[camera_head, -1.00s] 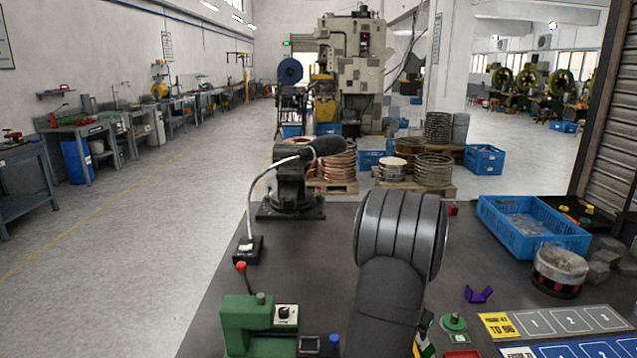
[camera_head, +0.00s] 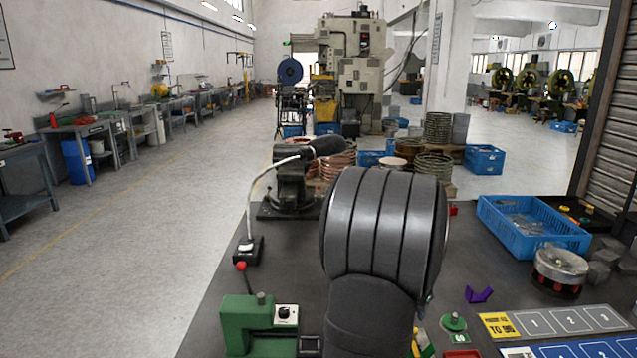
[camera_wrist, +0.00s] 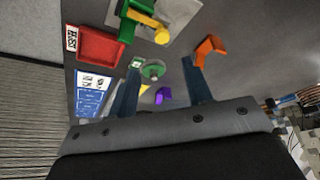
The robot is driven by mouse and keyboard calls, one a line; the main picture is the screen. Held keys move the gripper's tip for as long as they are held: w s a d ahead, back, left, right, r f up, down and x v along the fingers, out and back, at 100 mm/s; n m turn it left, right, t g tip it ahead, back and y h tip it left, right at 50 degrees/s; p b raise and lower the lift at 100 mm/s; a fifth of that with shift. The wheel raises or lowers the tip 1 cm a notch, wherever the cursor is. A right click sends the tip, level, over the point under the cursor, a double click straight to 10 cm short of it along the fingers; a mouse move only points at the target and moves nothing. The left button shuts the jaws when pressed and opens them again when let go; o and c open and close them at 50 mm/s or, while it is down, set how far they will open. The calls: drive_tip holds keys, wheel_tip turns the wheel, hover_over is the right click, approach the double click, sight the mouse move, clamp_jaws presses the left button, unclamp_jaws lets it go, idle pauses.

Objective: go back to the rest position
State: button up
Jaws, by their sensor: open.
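My gripper (camera_wrist: 160,64) shows in the wrist view as two dark, parallel fingers spread well apart, with nothing held between them. It is over the dark bench top. In the head view my dark, ribbed arm stands over the middle of the bench and hides the gripper. A purple V-shaped piece (camera_wrist: 163,96) lies on the bench in the line of sight between the fingers. It also shows in the head view (camera_head: 479,295), right of my arm. A green round piece (camera_wrist: 153,70) lies close by. An orange bracket (camera_wrist: 210,48) shows near the right fingertip.
A green fixture (camera_head: 247,323) and a lamp with a white neck (camera_head: 257,190) stand at the left. A red tray (camera_wrist: 101,46) shows in the wrist view.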

drive_tip(key=v, duration=0.5)
drive_tip(key=x, duration=1.6)
drive_tip(key=shift+f, duration=0.2)
drive_tip(key=w, duration=0.4)
drive_tip(key=shift+w+f, duration=0.15)
drive_tip(key=shift+w, duration=0.1)
drive_tip(key=s+a+r+n, duration=0.1)
drive_tip(key=s+a+r, duration=0.1)
drive_tip(key=r, duration=0.4)
drive_tip(key=s+a+r+n+y, duration=0.1)
drive_tip(key=s+a+r, duration=0.1)
drive_tip(key=r, duration=0.4)
drive_tip(key=shift+a+n, duration=0.4)
drive_tip(key=shift+a, duration=0.35)
drive_tip(key=shift+s+r, duration=0.1)
drive_tip(key=shift+r, duration=0.05)
